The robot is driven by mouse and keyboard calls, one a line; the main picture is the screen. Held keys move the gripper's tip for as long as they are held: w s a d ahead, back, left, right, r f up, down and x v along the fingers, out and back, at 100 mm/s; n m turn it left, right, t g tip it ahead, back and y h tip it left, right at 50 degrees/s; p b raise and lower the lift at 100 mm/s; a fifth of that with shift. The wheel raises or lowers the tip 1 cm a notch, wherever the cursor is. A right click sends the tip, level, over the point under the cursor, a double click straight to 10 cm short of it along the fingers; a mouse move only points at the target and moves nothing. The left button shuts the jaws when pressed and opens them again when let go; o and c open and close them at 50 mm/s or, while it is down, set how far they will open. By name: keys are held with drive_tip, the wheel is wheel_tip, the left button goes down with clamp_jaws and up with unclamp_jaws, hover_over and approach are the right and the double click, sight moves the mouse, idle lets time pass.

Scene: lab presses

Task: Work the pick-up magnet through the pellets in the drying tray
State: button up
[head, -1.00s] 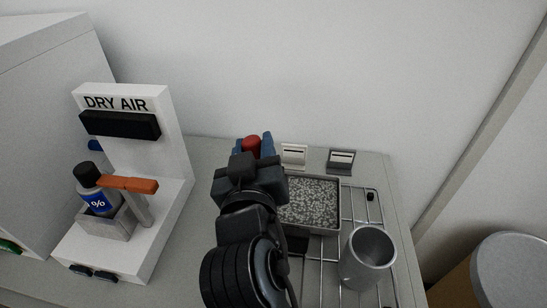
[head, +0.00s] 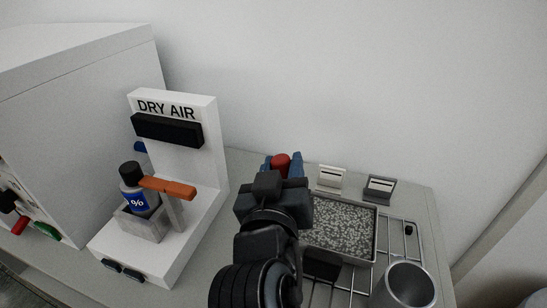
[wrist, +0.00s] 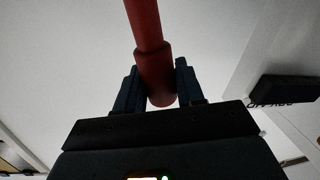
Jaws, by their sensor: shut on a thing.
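My gripper (head: 282,163) has its blue fingers shut on a red handle, taken to be the pick-up magnet (head: 281,158). In the wrist view the red rod (wrist: 145,25) with its thicker collar stands between the two fingers (wrist: 156,88). The magnet's far end is out of sight. The drying tray (head: 376,236) is a grey rectangular tray filled with speckled grey pellets (head: 342,228). It lies to the right of my gripper in the head view, partly hidden by my arm. I cannot tell whether the magnet touches anything.
The tray rests on a wire rack (head: 411,240) with a metal cup (head: 408,287) at its front right. Two small label holders (head: 331,176) (head: 379,187) stand behind. The white DRY AIR stand (head: 211,140) with a bottle (head: 137,190) and orange lever (head: 167,188) is at left.

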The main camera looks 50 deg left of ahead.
drive_tip(key=w+d+p, duration=0.1)
drive_tip(key=d+p, duration=0.4)
drive_tip(key=d, duration=0.4)
drive_tip(key=shift+w+d, duration=0.2)
drive_tip(key=shift+a, duration=0.1)
drive_tip(key=s+a+b, duration=0.5)
drive_tip(key=a, duration=0.4)
drive_tip(key=shift+s+a+b, duration=0.15)
drive_tip(key=shift+a+b, duration=0.15)
idle(0.8)
